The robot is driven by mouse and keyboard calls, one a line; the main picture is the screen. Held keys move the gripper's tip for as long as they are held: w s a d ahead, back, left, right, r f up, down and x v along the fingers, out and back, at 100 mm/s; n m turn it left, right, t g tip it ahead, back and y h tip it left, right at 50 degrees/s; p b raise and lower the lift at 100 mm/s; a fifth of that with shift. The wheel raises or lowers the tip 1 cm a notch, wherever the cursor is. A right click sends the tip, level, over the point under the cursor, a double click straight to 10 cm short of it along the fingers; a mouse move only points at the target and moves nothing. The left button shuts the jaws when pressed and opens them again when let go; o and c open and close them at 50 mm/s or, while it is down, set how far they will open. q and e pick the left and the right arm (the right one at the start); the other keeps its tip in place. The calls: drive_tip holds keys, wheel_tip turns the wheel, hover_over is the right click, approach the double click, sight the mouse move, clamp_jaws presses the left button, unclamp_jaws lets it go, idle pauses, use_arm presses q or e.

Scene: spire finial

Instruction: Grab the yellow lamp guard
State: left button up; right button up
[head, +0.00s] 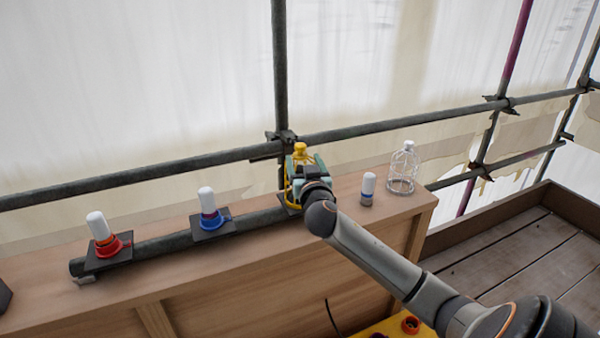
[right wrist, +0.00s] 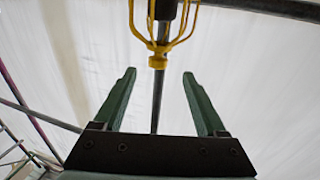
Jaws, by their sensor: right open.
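The yellow lamp guard (head: 300,147) is a wire cage with a knob on top. It stands upright on the dark pipe along the wooden ledge, largely hidden behind my right gripper (head: 306,172). In the right wrist view, the guard's knob and ribs (right wrist: 158,61) show at the top centre, with a dark shape inside the ribs. There my right gripper (right wrist: 159,76) is open, with its two green fingers apart on either side of the knob's line. Nothing is held between them. My left gripper is not in view.
A red-based lamp (head: 102,236) and a blue-based lamp (head: 209,212) stand on the pipe to the left. A small white-topped lamp (head: 368,187) and a clear wire guard (head: 403,168) stand on the ledge to the right. A scaffold rail (head: 180,168) runs behind.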

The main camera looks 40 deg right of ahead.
sight(301, 150)
drive_tip(key=shift+p+x, duration=0.5)
drive_tip(key=shift+x, duration=2.45)
drive_tip(key=shift+d, duration=0.15)
drive_tip(key=shift+c, duration=0.4)
clamp_jaws()
